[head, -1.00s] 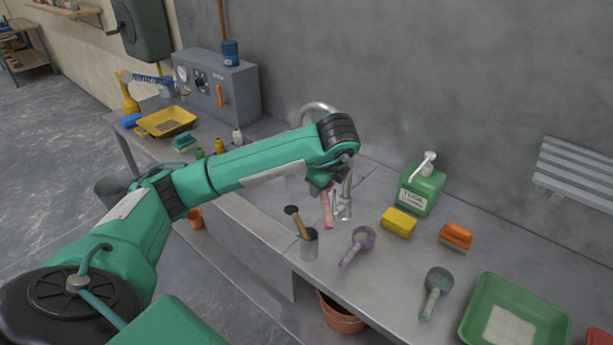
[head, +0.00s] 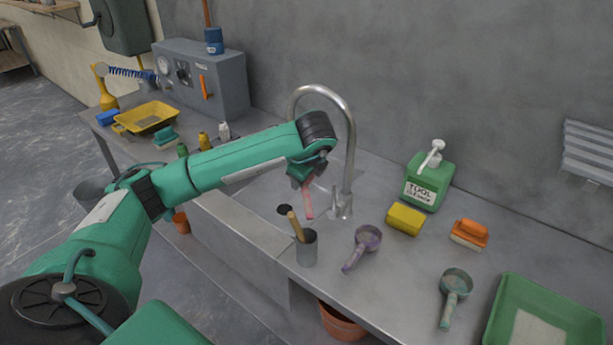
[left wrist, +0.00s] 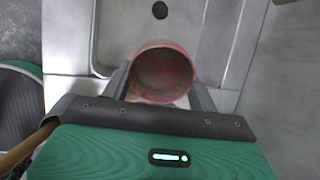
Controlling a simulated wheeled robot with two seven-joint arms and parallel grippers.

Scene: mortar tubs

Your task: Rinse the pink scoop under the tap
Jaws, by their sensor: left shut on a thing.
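The pink scoop (head: 307,200) is held by my left gripper (head: 307,174) above the sink (head: 262,192). In the head view a narrow pink part of it hangs below the fingers. In the left wrist view the scoop's round bowl (left wrist: 163,72) shows between the fingers of my left gripper (left wrist: 160,92), with brownish residue inside. The curved metal tap (head: 348,150) stands just right of the gripper. The tap's spout end is partly hidden behind my wrist, and I cannot tell whether water runs. The sink drain (left wrist: 160,10) shows beyond the scoop. My right gripper is not in view.
A metal cup (head: 307,250) with a wooden-handled tool stands in front of the sink. A purple scoop (head: 363,243), yellow sponge (head: 405,219), green soap bottle (head: 428,182), orange brush (head: 469,234), grey-green scoop (head: 455,292) and green tub (head: 548,312) occupy the counter to the right.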

